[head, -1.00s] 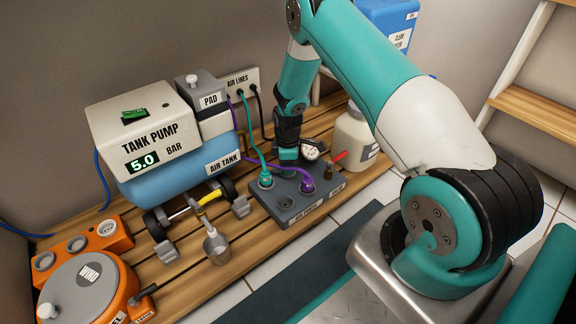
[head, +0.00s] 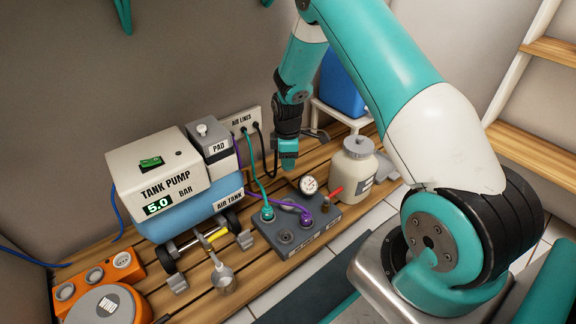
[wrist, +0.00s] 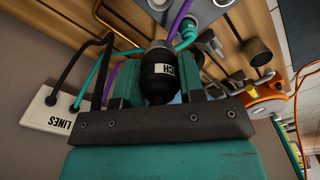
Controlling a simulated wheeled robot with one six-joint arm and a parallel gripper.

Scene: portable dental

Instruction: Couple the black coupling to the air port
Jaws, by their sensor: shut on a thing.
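My gripper (head: 288,164) is above the slatted bench, behind the grey port block (head: 318,232) in the head view. In the wrist view my gripper (wrist: 158,88) is shut on the black coupling (wrist: 160,70), a dark rounded body with a partly readable white label. The black hose (head: 268,168) runs from the AIR LINES plate (head: 240,119) down and towards my gripper. The coupling is hidden in the head view. The block has an open round port (head: 285,237) at its front; which port is the air port cannot be read. The coupling is apart from the block.
A teal coupling (head: 267,213) and a purple coupling (head: 306,218) sit on the block, their hoses crossing behind. A gauge (head: 308,184) and a red lever (head: 335,191) stand near a cream jar (head: 356,170). The tank pump (head: 160,180) is left.

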